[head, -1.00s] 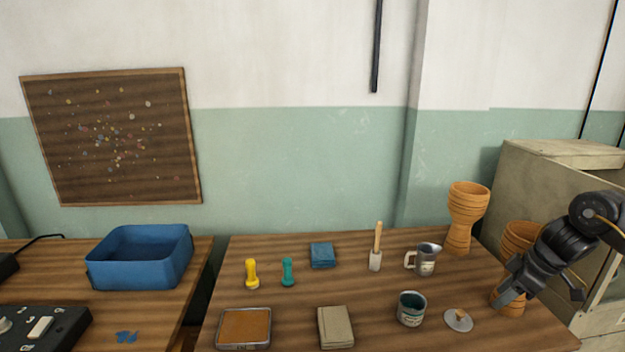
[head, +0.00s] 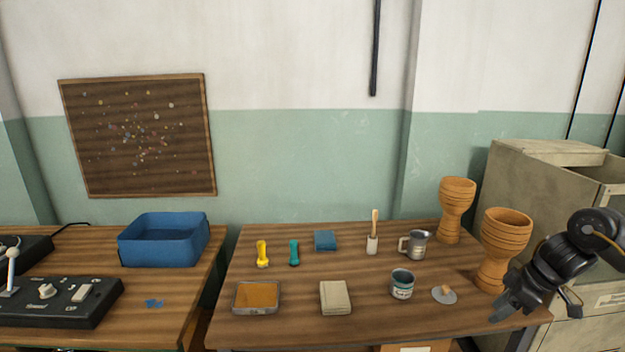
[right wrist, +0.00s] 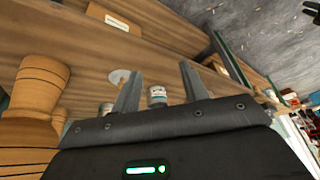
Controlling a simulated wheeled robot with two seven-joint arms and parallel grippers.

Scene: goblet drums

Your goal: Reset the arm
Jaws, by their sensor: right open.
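My right gripper (head: 535,310) is at the right front edge of the table, in front of and to the right of the nearer orange goblet drum (head: 497,250). Its two fingers stand apart and empty in the right wrist view (right wrist: 158,85). A goblet drum (right wrist: 35,90) shows close at the left there, apart from the fingers. A second goblet drum (head: 455,210) stands upright farther back on the table. My left gripper is not in view.
The wooden table (head: 380,325) holds a teal-labelled can (head: 402,284), a metal jug (head: 415,244), a round lid (head: 444,294), a brush, yellow and teal tools, cloths and a tray. A blue bin (head: 163,240) stands on the left table. A cabinet (head: 540,185) stands at the right.

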